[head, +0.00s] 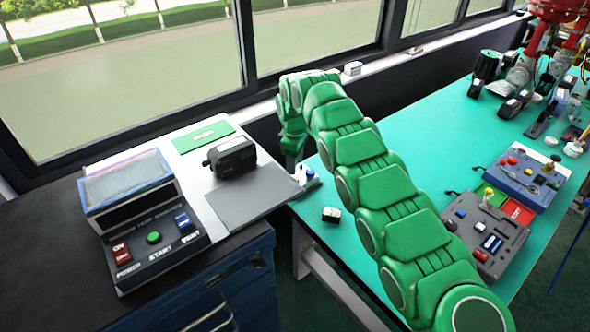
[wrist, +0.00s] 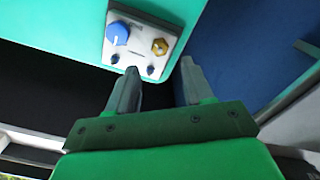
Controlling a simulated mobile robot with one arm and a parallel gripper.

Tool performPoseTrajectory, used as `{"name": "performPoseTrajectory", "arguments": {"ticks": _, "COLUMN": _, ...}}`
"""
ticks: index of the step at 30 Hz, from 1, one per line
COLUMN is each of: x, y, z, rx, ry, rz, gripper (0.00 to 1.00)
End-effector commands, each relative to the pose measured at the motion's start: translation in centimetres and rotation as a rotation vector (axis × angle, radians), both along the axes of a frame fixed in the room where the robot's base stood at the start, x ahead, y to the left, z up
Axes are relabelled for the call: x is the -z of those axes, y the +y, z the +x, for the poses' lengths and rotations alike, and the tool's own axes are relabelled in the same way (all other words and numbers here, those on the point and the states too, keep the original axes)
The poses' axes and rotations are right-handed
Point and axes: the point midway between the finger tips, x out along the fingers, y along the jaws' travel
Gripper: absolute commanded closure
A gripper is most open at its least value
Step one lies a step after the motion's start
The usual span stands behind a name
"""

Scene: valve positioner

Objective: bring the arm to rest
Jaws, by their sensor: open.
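My green segmented arm (head: 365,165) stretches from the lower right up across the teal bench and bends down at its far end. My gripper (head: 292,165) points down near the bench's left corner, partly hidden by the arm in the head view. In the wrist view my gripper (wrist: 160,67) has its two grey fingers apart, with nothing between them. Just beyond the fingertips is a small pale box (wrist: 143,44) with a blue knob and a brass fitting. I cannot tell whether the fingers touch it.
A control box (head: 150,245) with START and VENT buttons stands on the dark cabinet at left, beside a black device (head: 231,157) on a white board. Windows run behind.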

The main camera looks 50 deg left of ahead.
Motion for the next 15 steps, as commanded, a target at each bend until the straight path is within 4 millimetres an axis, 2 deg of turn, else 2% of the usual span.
{"name": "performPoseTrajectory", "arguments": {"ticks": 5, "x": -1.13, "y": -0.03, "z": -0.01, "rx": 0.0, "ry": -0.001, "rz": -0.001, "gripper": 0.49}}
{"name": "performPoseTrajectory", "arguments": {"ticks": 15, "x": -1.16, "y": -0.04, "z": 0.0, "rx": 0.0, "ry": -0.001, "rz": -0.001, "gripper": 0.49}}
